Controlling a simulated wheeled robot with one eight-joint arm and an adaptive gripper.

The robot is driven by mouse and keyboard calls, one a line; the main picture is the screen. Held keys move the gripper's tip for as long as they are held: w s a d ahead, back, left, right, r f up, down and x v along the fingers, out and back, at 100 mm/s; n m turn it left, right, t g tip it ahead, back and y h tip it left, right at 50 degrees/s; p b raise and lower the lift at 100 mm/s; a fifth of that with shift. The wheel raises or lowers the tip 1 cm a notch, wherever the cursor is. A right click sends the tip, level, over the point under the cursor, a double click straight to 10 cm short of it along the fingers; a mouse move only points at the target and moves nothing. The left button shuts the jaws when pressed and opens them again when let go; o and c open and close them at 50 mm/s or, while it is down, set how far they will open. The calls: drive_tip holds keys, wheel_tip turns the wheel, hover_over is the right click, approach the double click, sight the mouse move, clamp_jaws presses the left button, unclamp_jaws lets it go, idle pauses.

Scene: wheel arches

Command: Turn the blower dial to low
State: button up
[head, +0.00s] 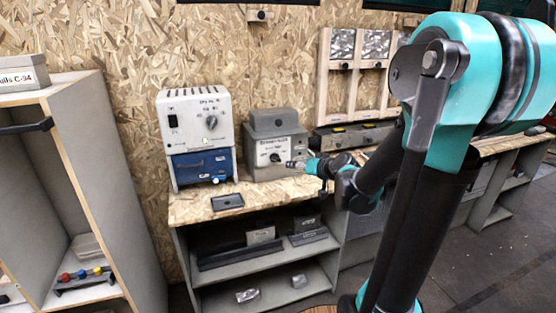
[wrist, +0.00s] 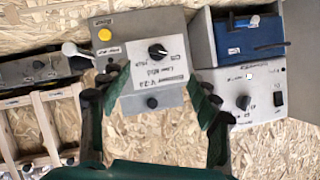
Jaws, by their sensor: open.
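A grey box (head: 291,164) stands on the wooden bench top, with a white panel and a black dial (head: 275,157) on its front. The panel's lettering is too small to read surely, so I cannot confirm it is the blower. In the wrist view the same dial (wrist: 158,51) shows upside down, between and beyond my fingers, with a pale pointer line whose setting I cannot tell. My gripper (head: 297,163) is just right of the dial in the head view, close to the box front. In the wrist view my gripper (wrist: 158,85) is open and empty, fingers spread wide.
Left of the grey box, a white unit (head: 190,117) with a grey knob (head: 211,122) stands over a blue box (head: 198,167). A small dark tray (head: 228,202) lies on the bench. A tall shelf (head: 95,130) stands left. Wooden racks (head: 325,80) hang at right.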

drive_tip(key=w+r, duration=0.1)
drive_tip(key=w, duration=0.1)
approach(277, 158)
drive_tip(key=shift+t, duration=0.3)
drive_tip(key=x, duration=0.8)
drive_tip(key=shift+w+a+f, duration=0.1)
drive_tip(key=shift+a+f, duration=0.15)
drive_tip(key=shift+f, duration=0.05)
drive_tip(key=shift+c, duration=0.2)
drive_tip(key=c, duration=1.1)
